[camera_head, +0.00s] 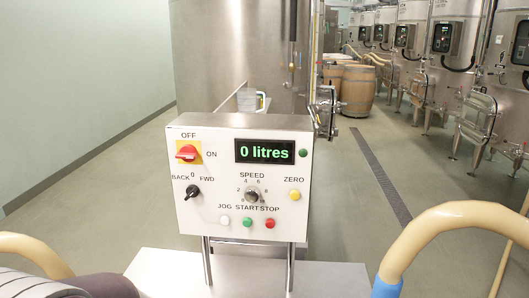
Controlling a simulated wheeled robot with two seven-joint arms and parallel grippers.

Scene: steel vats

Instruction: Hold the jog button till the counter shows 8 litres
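A white control box (172,220) stands upright on two metal posts in the middle of the head view. Its display (265,151) reads "0 litres" in green. The white jog button (224,221) is at the lower left of the panel under the label JOG; nothing touches it. Beside it are the green start button (247,222) and the red stop button (270,223). Above are a red switch (188,153) on a yellow plate, a black BACK/0/FWD knob (192,191), a speed dial (253,196) and a yellow zero button (295,195). Neither gripper shows.
Thick cream hoses curve at the lower left (35,249) and lower right (440,225), the right one with a blue end. A large steel vat (235,60) stands behind the box. Barrels (357,90) and more vats (455,60) are at the right. Space before the panel is clear.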

